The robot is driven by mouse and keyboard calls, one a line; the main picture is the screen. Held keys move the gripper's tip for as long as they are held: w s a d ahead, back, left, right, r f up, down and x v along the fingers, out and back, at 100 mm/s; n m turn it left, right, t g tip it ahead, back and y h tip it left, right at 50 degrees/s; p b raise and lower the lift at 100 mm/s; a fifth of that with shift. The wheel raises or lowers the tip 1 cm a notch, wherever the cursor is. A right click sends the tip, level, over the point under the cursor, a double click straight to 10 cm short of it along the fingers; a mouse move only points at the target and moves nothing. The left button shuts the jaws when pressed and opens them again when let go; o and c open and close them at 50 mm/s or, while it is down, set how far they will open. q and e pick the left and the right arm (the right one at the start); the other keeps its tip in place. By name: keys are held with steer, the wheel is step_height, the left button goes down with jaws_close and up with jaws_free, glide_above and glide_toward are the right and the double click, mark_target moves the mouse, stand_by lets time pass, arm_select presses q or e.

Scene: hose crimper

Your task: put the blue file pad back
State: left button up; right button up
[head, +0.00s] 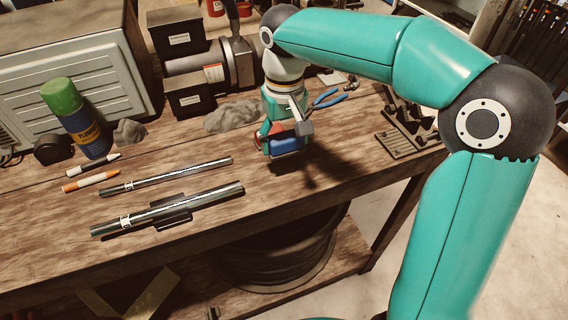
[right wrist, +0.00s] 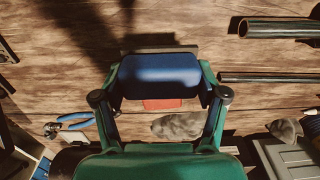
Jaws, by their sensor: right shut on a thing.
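The blue file pad (head: 287,146) is held in my right gripper (head: 283,138), over the right part of the wooden bench. In the right wrist view the blue file pad (right wrist: 158,76) spans the space between the two fingers of my right gripper (right wrist: 160,88). A red part (right wrist: 162,104) shows just beside the pad. A dark shadow lies on the bench near the gripper, and the pad looks held above the wood. My left gripper is in neither view.
Two metal tubes (head: 165,178) lie at the bench's middle left, the nearer (head: 215,194) on a dark holder. A grey rag (head: 232,116), blue-handled pliers (head: 328,99) and a dark slotted rack (head: 405,138) lie around the gripper. Bare wood (head: 300,180) is free in front.

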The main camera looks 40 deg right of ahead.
mark_target(284, 171)
steer(key=shift+f, duration=3.6)
steer(key=o, duration=1.4)
steer(key=shift+f, duration=0.1)
step_height(284, 171, up, 12)
steer(key=shift+r+p, duration=0.15)
steer(key=shift+p, duration=0.2)
